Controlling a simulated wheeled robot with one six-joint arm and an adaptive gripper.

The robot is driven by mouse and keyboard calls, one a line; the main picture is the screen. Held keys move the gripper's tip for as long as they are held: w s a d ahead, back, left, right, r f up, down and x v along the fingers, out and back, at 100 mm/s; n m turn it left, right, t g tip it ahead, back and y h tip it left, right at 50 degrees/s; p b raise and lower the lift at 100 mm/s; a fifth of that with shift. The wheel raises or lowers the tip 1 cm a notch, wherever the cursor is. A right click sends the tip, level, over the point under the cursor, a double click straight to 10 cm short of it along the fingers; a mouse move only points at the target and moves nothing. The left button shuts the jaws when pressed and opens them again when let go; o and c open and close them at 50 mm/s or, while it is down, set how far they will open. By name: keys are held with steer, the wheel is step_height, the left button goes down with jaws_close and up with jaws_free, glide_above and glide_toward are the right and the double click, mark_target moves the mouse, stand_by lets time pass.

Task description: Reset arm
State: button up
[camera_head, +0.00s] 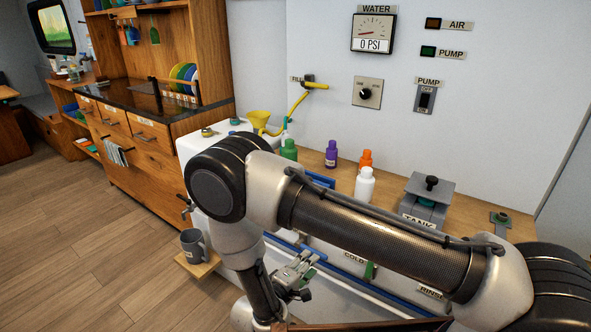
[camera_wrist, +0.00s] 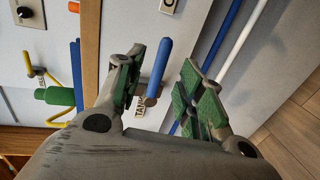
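My gripper (camera_head: 298,274) hangs low in front of the counter in the head view, below the bend of my arm. In the wrist view its two green-padded fingers (camera_wrist: 162,82) stand apart with a clear gap. Nothing is held between them. A blue bar (camera_wrist: 158,70) shows in the gap, seemingly beyond the fingertips. My arm crosses the middle of the head view and hides part of the counter.
A grey mug (camera_head: 194,246) stands on a small wooden shelf left of my gripper. Bottles, including a white one (camera_head: 365,184) and a purple one (camera_head: 331,154), stand on the counter (camera_head: 400,185) near the TANK fitting (camera_head: 427,205). Open wooden floor (camera_head: 90,240) lies at left.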

steer(key=w+d+r+m+g+h, duration=0.15)
steer(key=d+r+m+g, duration=0.3)
steer(key=d+r, duration=0.65)
steer(key=w+d+r+m+g, duration=0.25)
steer(key=d+r+g, duration=0.45)
steer(key=r, duration=0.9)
steer(key=s+d+r+m+t+y, duration=0.1)
steer(key=s+d+r+y, duration=0.4)
steer(key=s+r, duration=0.3)
steer(key=s+d+r+m+t+y, duration=0.2)
steer(key=s+d+r+y, duration=0.4)
steer(key=s, duration=0.9)
steer(key=shift+d+r+m, duration=0.3)
steer(key=shift+d+r, duration=0.65)
steer(key=shift+d, duration=0.25)
